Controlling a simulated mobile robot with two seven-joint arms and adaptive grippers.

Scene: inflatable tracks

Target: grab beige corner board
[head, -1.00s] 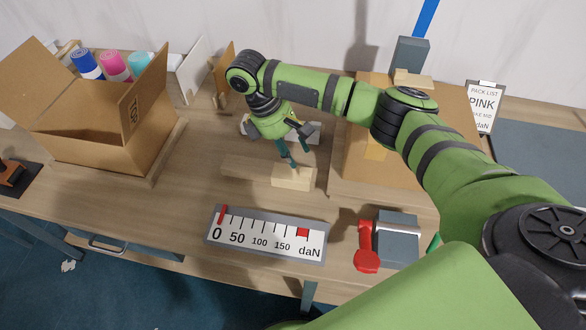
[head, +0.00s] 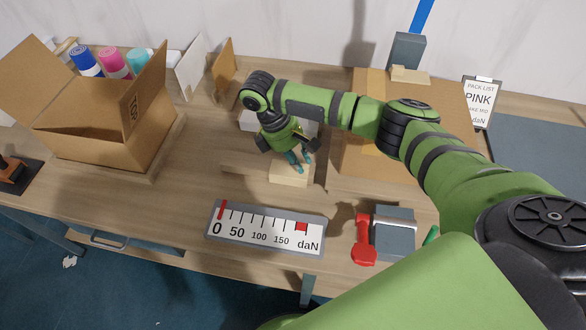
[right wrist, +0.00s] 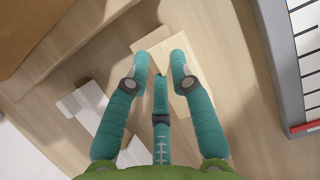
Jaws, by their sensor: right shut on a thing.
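The beige corner board (head: 288,176) is a small pale block low on the wooden table, in the middle of the head view. It also shows in the right wrist view (right wrist: 205,60) beside and beyond my fingers. My right gripper (head: 300,164) points down at it, with its teal fingertips at the board's upper part. In the right wrist view the fingers (right wrist: 163,54) are drawn in and shut on the board. The exact contact is partly hidden by the fingers. My left gripper is in neither view.
A grey-framed gauge board (head: 267,231) lies in front, with a red-handled grey device (head: 395,235) to its right. An open carton (head: 100,140) stands at left. A larger cardboard box (head: 380,160) is close on the right. White pieces (right wrist: 84,108) lie behind the gripper.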

